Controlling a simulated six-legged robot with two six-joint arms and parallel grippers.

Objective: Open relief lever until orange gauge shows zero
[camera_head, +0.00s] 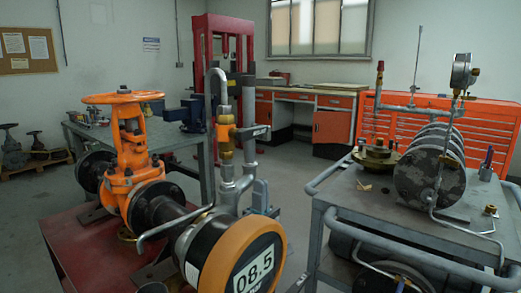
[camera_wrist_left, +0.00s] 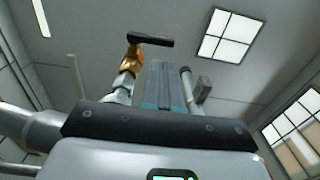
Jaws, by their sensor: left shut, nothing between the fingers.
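The orange-rimmed gauge (camera_head: 243,262) faces me at the bottom of the head view and reads 8.5. Behind it, a brass and orange relief valve (camera_head: 226,140) sits on a vertical grey pipe. Its black relief lever (camera_head: 251,132) sticks out to the right, roughly level. My left gripper (camera_head: 260,184) is shut and empty, pointing up beside the pipe, below and slightly right of the lever. In the left wrist view its shut fingers (camera_wrist_left: 163,68) point at the ceiling. The lever (camera_wrist_left: 150,39) and brass valve (camera_wrist_left: 129,68) show beyond the fingertips, apart from them. My right gripper is out of view.
An orange gate valve with a handwheel (camera_head: 122,97) stands left of the pipe on a red stand (camera_head: 75,238). A grey cart (camera_head: 335,200) with a dark cylinder (camera_head: 425,175) is at right. A bent grey pipe (camera_head: 175,222) runs behind the gauge.

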